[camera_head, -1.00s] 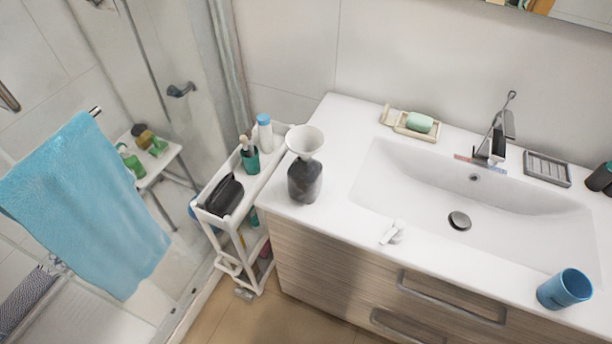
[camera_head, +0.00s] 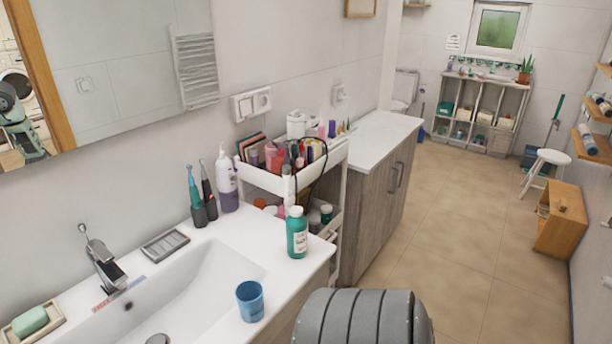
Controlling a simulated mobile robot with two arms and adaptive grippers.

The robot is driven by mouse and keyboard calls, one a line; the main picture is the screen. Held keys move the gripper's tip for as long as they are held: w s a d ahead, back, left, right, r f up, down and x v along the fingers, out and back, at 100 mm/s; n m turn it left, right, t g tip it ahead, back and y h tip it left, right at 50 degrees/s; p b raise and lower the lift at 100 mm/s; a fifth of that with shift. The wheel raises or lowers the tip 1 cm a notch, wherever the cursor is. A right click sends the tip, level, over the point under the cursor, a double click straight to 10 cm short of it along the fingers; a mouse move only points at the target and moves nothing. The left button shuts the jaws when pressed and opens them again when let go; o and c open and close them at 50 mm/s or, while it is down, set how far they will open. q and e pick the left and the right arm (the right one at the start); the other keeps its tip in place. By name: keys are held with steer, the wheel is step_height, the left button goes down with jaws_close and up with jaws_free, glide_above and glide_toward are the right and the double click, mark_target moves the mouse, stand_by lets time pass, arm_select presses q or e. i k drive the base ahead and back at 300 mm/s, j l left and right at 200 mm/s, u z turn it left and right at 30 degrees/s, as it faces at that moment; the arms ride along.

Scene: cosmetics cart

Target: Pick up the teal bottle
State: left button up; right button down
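The teal bottle (camera_head: 297,232) has a white cap and a pale label. It stands upright on the white washbasin counter, near the right end, close to the cosmetics cart. Nothing hides it. Neither my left gripper nor my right gripper is in view.
A blue cup (camera_head: 250,301) stands in front of the bottle, near the counter's front edge. Two electric toothbrushes (camera_head: 196,200) and a pump bottle (camera_head: 227,180) stand at the back. The crowded cosmetics cart (camera_head: 262,180) is behind the bottle. Open floor (camera_head: 460,240) lies to the right.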

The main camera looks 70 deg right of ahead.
mark_target(296, 223)
steer(key=k+z, duration=0.2)
steer(key=z, duration=1.95)
